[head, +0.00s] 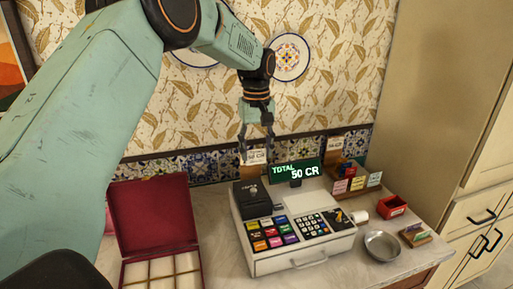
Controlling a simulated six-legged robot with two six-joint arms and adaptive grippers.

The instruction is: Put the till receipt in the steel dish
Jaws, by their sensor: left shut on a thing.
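The till receipt (256,156), a small pale slip printed "50 CR", hangs at the fingertips of my left gripper (257,148). That gripper is shut on it and points down, above and behind the black printer on the till. The round steel dish (382,247) stands on the counter to the right of the till, well right of and nearer than the gripper. It looks empty. My right gripper is not in view.
The white till (304,257) stands mid-counter with a green "TOTAL 50 CR" display (295,172). An open red box (152,217) is at left. A small red bin (393,206), a small tray (416,235) and a card rack (350,181) are at right.

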